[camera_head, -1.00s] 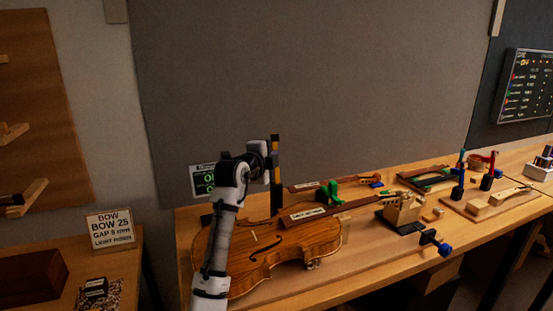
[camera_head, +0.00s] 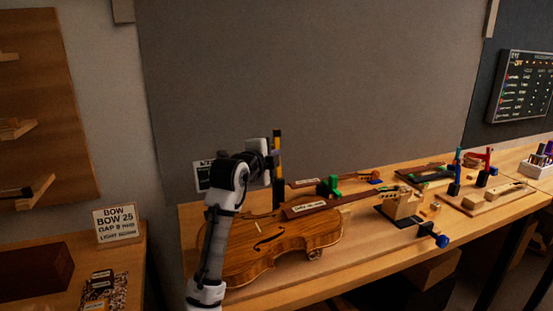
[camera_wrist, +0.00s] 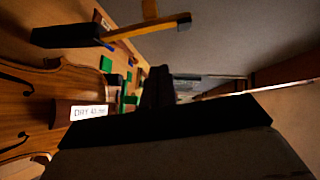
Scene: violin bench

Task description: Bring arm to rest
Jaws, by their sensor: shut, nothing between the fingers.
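My arm rises at the left end of the bench in the head view, bent at the top, with its wrist beside a black-and-yellow post (camera_head: 278,152). My gripper (camera_wrist: 157,88) shows as dark, closed fingers in the wrist view, with nothing between them. In the head view its fingertips are hard to make out against the dark post, and I cannot tell whether they touch it. The post also shows at the top of the wrist view (camera_wrist: 145,28), apart from the fingers. A violin (camera_head: 290,245) lies on the bench, partly hidden by my arm; its body also shows at the left in the wrist view (camera_wrist: 35,100).
The bench (camera_head: 365,250) holds a green holder (camera_head: 329,187), a wooden block fixture (camera_head: 400,205), a blue-knobbed clamp (camera_head: 437,237) and a board with tools on the right. A side table with a bow sign (camera_head: 117,222) stands at left. Space above the bench is open.

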